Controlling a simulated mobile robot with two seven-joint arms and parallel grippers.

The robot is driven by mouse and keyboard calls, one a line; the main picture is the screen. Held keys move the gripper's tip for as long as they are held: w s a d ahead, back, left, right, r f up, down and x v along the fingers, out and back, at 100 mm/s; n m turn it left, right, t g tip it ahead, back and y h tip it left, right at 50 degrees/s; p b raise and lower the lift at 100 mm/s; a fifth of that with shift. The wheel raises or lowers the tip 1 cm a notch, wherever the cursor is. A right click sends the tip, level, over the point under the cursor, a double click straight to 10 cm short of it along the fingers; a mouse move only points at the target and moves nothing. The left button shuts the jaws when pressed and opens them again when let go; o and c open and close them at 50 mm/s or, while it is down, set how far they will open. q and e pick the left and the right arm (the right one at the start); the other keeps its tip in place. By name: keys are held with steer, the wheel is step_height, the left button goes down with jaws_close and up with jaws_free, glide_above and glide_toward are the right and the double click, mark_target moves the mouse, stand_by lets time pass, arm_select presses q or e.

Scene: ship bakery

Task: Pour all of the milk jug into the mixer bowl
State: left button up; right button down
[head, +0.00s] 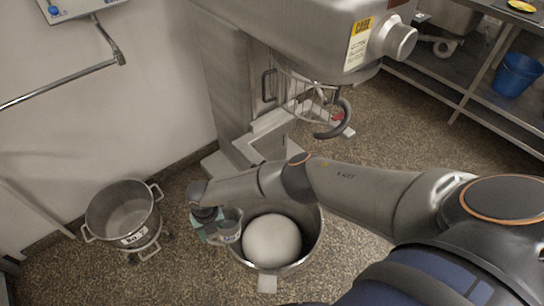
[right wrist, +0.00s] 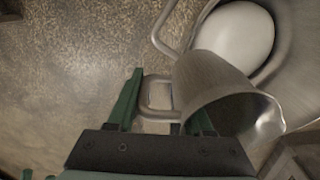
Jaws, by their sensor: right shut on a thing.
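The milk jug (head: 229,231) is a small grey metal jug beside the left rim of the mixer bowl (head: 312,240). My right gripper (head: 207,223) is shut on the jug's handle. In the right wrist view the jug (right wrist: 210,82) has its mouth toward the lower right, and its inside looks dark. I see no milk stream, and I cannot tell how far the jug is tilted. The steel mixer bowl stands on the floor and holds a large smooth white mound (head: 272,241). In the right wrist view the mound (right wrist: 233,42) lies beyond the jug. My left gripper is not in view.
The large mixer (head: 300,35) stands behind the bowl, its hook (head: 336,122) hanging clear of it. Another steel bowl (head: 122,206) with handles stands at the left near the wall. A steel shelf with a blue bucket (head: 516,75) is at the right.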

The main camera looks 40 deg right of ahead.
mark_target(218, 235)
steer(key=shift+d+r+y, duration=0.2)
steer(key=shift+d+y, duration=0.1)
steer(key=shift+y, duration=0.3)
steer(key=d+y, duration=0.2)
steer(key=y, duration=0.1)
steer(key=shift+s+r+t, duration=0.15)
steer(key=shift+s+t, duration=0.05)
steer(key=shift+t, duration=0.2)
steer(key=shift+d+y, duration=0.2)
steer(key=shift+y, duration=0.1)
steer(key=b, duration=0.2)
steer(key=f+y+b, duration=0.1)
steer(key=shift+s+d+f+b, duration=0.1)
steer(key=shift+d+f+b, duration=0.1)
steer(key=shift+d+b, duration=0.2)
steer(key=shift+a+r+p, duration=0.1)
steer(key=shift+r+p, duration=0.25)
steer(key=shift+r, duration=0.1)
steer(key=shift+r+p, duration=0.3)
steer(key=shift+p, duration=0.25)
steer(key=shift+a+f, duration=0.1)
steer(key=shift+f+b, duration=0.25)
steer(key=shift+b, duration=0.05)
steer(key=shift+r, duration=0.25)
steer(key=shift+p, duration=0.4)
steer(key=shift+f+b, duration=0.25)
steer(key=shift+b, duration=0.15)
steer(key=shift+r, duration=0.15)
